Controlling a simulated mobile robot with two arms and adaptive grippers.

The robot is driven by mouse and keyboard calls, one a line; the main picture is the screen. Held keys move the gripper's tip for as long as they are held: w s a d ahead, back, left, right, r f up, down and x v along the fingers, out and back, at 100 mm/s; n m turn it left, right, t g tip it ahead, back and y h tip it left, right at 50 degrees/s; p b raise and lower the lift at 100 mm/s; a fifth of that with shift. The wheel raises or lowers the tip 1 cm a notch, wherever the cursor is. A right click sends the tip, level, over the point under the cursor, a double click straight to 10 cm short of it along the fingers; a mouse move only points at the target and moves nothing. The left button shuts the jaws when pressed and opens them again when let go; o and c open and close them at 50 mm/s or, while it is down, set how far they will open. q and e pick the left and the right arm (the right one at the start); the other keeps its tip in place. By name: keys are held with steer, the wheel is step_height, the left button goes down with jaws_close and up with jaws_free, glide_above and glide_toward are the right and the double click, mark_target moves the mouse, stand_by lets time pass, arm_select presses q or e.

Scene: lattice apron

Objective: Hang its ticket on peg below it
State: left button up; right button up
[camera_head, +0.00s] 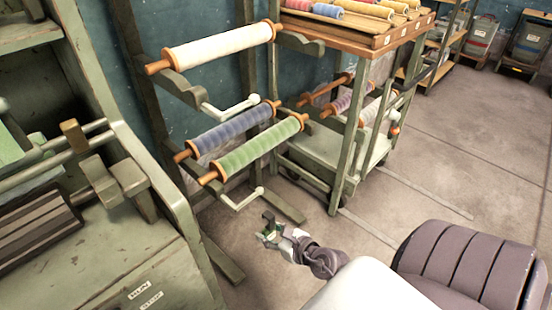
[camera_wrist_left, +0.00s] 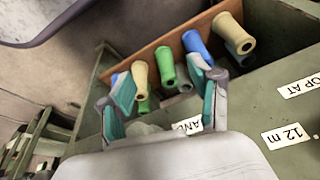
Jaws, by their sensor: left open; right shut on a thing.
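Three yarn rolls hang on the green rack: a cream roll (camera_head: 220,48) on top, a blue roll (camera_head: 232,130) and a green roll (camera_head: 256,147) lower down. A white peg (camera_head: 232,109) sticks out below the cream roll. Another white peg (camera_head: 242,200) sticks out below the green roll. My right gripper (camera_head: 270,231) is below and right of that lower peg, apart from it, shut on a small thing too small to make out. My left gripper (camera_wrist_left: 160,84) is open, with small cream, green and blue spools (camera_wrist_left: 140,74) beyond and between its fingers.
A wheeled cart (camera_head: 345,150) with more rolls stands right of the rack. A green machine (camera_head: 120,260) with labels fills the lower left. Concrete floor (camera_head: 450,150) is clear at the right. Shelves with bins (camera_head: 480,38) stand at the back.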

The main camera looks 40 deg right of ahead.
steer(key=shift+w+a, duration=0.1)
steer(key=shift+w, duration=0.7)
arm_select(q)
steer(key=shift+b+v, duration=1.15)
steer(key=shift+v, duration=0.25)
arm_select(e)
steer(key=r+x, duration=0.1)
steer(key=x, duration=0.6)
steer(key=shift+w+r, duration=0.2)
steer(key=shift+w, duration=0.45)
arm_select(q)
steer(key=shift+s+a, duration=0.1)
steer(key=shift+s, duration=0.1)
arm_select(e)
steer(key=o, duration=1.2)
steer(key=shift+c, duration=0.2)
steer(key=shift+s, duration=0.1)
